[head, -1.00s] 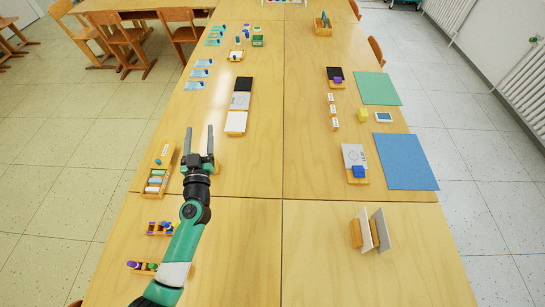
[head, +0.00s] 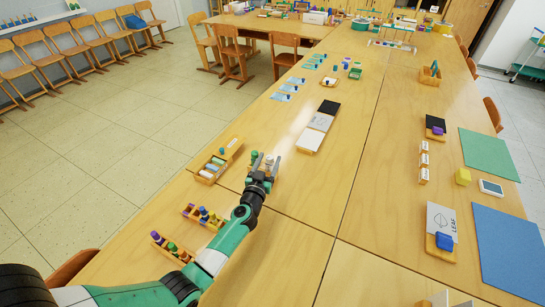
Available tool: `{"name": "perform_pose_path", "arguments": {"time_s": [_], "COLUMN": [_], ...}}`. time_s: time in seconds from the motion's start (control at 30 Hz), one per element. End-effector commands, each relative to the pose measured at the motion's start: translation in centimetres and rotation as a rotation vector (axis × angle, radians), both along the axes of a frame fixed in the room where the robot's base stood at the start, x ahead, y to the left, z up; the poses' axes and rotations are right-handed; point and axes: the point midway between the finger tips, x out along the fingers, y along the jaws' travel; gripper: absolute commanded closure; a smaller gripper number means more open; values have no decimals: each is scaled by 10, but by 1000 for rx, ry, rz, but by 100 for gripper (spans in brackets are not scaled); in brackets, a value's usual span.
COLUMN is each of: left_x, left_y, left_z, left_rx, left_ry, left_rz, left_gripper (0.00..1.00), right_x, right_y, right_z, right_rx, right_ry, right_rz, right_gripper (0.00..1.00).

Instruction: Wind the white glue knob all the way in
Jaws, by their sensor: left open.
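My left gripper (head: 264,165) is open above the left side of the table, its two fingers pointing away from me. A small white and green item (head: 268,160) shows between and behind the fingers. It is mostly hidden, and I cannot tell whether it is the glue with the white knob or whether the fingers touch it. Left of the gripper, a wooden tray (head: 230,158) holds several small coloured pieces, white, blue and green among them, too small to identify. My right gripper is not in view.
Nearer on the left are two wooden racks (head: 203,217) (head: 172,247) with coloured pieces. Black, grey and white panels (head: 318,123) lie beyond the gripper. A blue mat (head: 508,250) and a green mat (head: 488,153) lie at the right. The table middle is clear.

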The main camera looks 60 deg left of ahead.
Motion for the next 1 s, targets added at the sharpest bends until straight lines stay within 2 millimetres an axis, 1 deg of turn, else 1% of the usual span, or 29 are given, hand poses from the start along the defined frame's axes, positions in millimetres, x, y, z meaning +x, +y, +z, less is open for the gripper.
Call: {"name": "perform_pose_path", "arguments": {"time_s": [0.03,0.1,0.2,0.33,0.57,0.6,0.67,0.8,0.87,0.9,0.93,1.0], "left_x": [8,17,26,32,32,32,32,32,32,32,32,32], "left_y": [9,18,27,32,33,33,33,33,33,33,33,33], "left_z": [-5,-5,-4,-1,0,0,0,0,0,0,0,0], "left_rx": [0,1,0,0,0,0,0,0,0,0,0,0], "left_ry": [-3,-2,-1,0,0,0,0,0,0,0,0,0], "left_rz": [1,2,1,0,0,0,0,0,0,0,0,0], "left_gripper": [37,37,37,37,37,44,55,80,91,98,100,100], "right_x": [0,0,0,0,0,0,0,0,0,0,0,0], "right_y": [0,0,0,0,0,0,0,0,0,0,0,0], "right_z": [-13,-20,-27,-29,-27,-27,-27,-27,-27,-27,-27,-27], "right_rx": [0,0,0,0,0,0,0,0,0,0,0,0], "right_ry": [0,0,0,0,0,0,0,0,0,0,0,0], "right_rz": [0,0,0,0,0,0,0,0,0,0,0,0], "right_gripper": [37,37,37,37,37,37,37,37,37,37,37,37]}}
